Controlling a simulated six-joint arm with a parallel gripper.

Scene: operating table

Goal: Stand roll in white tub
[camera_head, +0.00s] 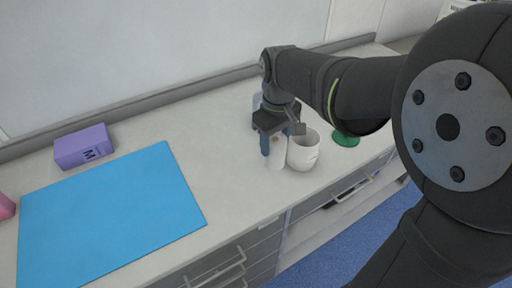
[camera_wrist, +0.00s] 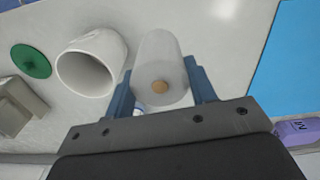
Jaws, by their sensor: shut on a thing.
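The white roll (camera_head: 278,155) is upright between the blue fingers of my gripper (camera_head: 279,139), which is shut on it. In the wrist view the roll (camera_wrist: 158,62) shows a brown core at its near end. The white tub (camera_head: 303,153) stands on the counter just right of the roll in the head view. In the wrist view the tub (camera_wrist: 88,63) is left of the roll, its mouth open and its visible inside empty. The roll is beside the tub, outside it. I cannot tell whether the roll's lower end touches the counter.
A green disc (camera_head: 345,138) lies right of the tub. A blue mat (camera_head: 110,215) and a purple box (camera_head: 83,147) are on the left part of the counter (camera_head: 225,150). A grey metal object (camera_wrist: 22,98) shows in the wrist view. The counter's front edge is near the tub.

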